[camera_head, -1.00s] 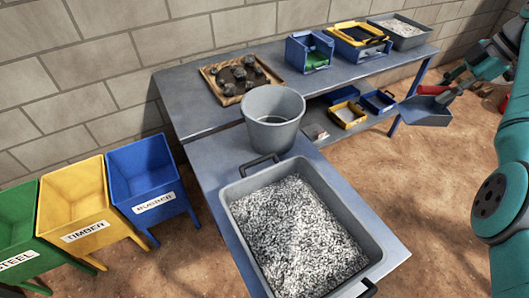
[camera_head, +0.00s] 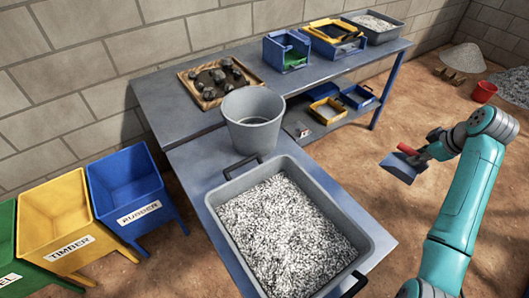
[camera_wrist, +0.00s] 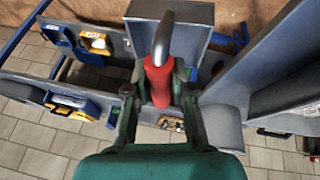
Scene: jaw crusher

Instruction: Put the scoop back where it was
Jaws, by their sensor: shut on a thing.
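The scoop has a blue-grey pan (camera_head: 399,168) and a red handle (camera_head: 408,149). In the head view it hangs in the air right of the tables, over the brown floor. My gripper (camera_head: 426,153) is shut on the red handle. In the wrist view the handle (camera_wrist: 158,82) sits between the two fingers of my gripper (camera_wrist: 157,95), with the grey pan (camera_wrist: 168,38) beyond it. The gripper hides part of the handle. I cannot tell whether the pan holds anything.
A grey tray of pale gravel (camera_head: 228,201) is on the near table, with a grey bucket (camera_head: 253,134) behind it. The long back table (camera_head: 160,110) carries a sample board, blue and yellow trays. Bins (camera_head: 125,178) stand left. A red bucket (camera_head: 483,92) is on open floor.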

